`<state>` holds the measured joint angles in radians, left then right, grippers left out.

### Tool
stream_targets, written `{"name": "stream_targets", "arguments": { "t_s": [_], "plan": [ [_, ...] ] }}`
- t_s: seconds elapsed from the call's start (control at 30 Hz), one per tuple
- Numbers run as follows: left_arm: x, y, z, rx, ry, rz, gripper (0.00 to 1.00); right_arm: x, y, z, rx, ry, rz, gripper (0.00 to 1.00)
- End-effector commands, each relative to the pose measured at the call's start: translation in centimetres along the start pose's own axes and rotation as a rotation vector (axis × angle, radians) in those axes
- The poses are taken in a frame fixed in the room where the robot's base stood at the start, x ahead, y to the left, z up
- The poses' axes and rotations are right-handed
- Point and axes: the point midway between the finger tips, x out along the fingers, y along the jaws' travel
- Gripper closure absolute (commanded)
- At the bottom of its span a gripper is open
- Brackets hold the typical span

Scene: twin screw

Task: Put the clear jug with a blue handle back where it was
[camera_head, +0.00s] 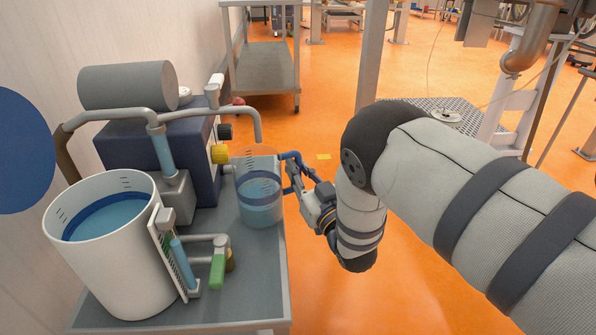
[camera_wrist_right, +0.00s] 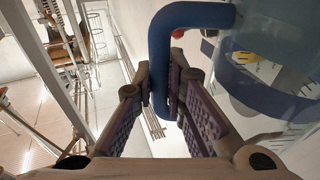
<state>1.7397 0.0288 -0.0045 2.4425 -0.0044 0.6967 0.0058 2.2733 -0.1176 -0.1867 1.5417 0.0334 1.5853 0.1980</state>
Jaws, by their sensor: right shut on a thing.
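The clear jug (camera_head: 259,196) with a blue band and bluish liquid in it is at the right edge of the grey cart top, under the curved outlet pipe. Its blue handle (camera_head: 291,158) points right. My right gripper (camera_head: 303,193) reaches in from the right and is shut on the handle. In the right wrist view the blue handle (camera_wrist_right: 160,60) passes between the two fingers, and the jug wall (camera_wrist_right: 275,75) is at the right. I cannot tell whether the jug's base touches the cart top. My left gripper is not in view.
A large white bucket (camera_head: 120,270) of water stands at the cart's front left. A dark blue pump box (camera_head: 190,160), a yellow knob (camera_head: 219,154) and a green-handled valve (camera_head: 217,270) are left of the jug. Another grey cart (camera_head: 265,70) stands behind. Orange floor (camera_head: 310,290) lies right.

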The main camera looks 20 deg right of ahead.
Motion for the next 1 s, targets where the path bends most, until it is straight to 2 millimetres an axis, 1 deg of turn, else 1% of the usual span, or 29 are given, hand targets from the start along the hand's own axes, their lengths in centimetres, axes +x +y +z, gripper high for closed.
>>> {"name": "stream_targets", "arguments": {
  "t_s": [0.13, 0.17, 0.2, 0.23, 0.47, 0.57, 0.67, 0.9, 1.0],
  "plan": [
    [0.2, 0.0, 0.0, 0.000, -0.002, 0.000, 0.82, 0.0, 0.0, 0.3, 0.001, 0.003, 0.000, 1.00],
    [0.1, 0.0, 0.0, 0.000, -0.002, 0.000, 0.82, -0.1, 0.0, 0.4, 0.000, -0.001, 0.000, 0.81],
    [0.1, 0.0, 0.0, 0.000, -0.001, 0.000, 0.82, -0.1, 0.0, 0.3, 0.000, -0.001, 0.000, 0.72],
    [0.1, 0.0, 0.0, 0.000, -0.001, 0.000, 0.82, -0.1, 0.0, 0.3, 0.000, -0.001, 0.000, 0.68],
    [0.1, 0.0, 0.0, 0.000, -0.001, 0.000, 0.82, -0.1, 0.0, 0.4, 0.000, -0.001, 0.000, 0.68],
    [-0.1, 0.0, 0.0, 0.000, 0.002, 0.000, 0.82, 0.0, 0.0, -0.2, 0.000, 0.001, 0.000, 0.68],
    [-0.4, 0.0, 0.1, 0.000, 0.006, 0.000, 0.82, -1.9, 0.0, 0.0, 0.000, -0.005, 0.001, 0.68],
    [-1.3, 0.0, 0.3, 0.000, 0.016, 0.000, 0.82, -8.5, 0.1, 0.0, 0.000, -0.005, 0.002, 0.68],
    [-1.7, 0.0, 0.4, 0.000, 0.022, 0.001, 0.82, -10.5, 0.0, -0.1, 0.000, -0.004, 0.002, 0.68]
  ]
}}
